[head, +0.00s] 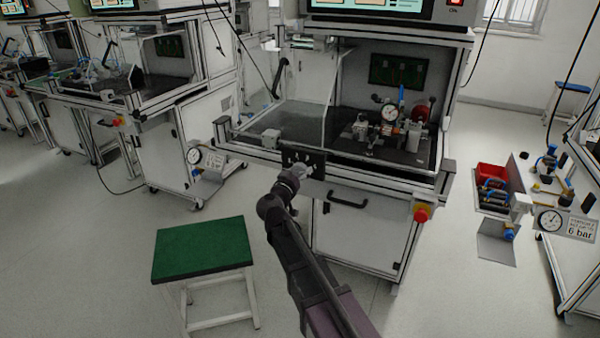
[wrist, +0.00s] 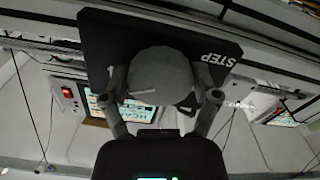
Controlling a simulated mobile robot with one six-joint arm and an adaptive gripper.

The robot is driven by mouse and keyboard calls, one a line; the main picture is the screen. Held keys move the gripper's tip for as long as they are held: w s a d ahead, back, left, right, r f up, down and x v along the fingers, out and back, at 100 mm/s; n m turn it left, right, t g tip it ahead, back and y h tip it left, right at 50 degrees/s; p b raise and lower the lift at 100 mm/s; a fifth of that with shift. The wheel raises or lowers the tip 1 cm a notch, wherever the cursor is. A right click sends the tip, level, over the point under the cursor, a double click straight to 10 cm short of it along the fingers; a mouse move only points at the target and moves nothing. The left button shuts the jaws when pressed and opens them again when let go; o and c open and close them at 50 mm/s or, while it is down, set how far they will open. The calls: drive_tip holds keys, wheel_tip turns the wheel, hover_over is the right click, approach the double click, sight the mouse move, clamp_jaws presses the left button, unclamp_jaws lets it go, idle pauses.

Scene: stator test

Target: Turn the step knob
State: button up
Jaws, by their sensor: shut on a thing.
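The step knob (wrist: 160,76) is a round grey knob with a pale pointer line, on a black plate marked STEP (wrist: 212,60) in the wrist view. My gripper (wrist: 162,98) has one finger on each side of the knob and is shut on it. In the head view, my gripper (head: 297,172) is at the black panel (head: 308,161) on the front rail of the test station. The knob is mostly hidden behind my gripper there.
A red and yellow emergency stop (head: 421,213) sits at the station's right front. A black handle (head: 348,200) is below the panel. A green-topped stool (head: 202,248) stands at left. A red bin (head: 491,174) is at right. The floor between is clear.

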drive_tip(key=n, duration=0.4)
drive_tip(key=shift+n, duration=2.1)
drive_tip(key=o, duration=1)
drive_tip(key=shift+w, duration=0.1)
drive_tip(key=shift+c, duration=0.2)
drive_tip(key=v, duration=1.2)
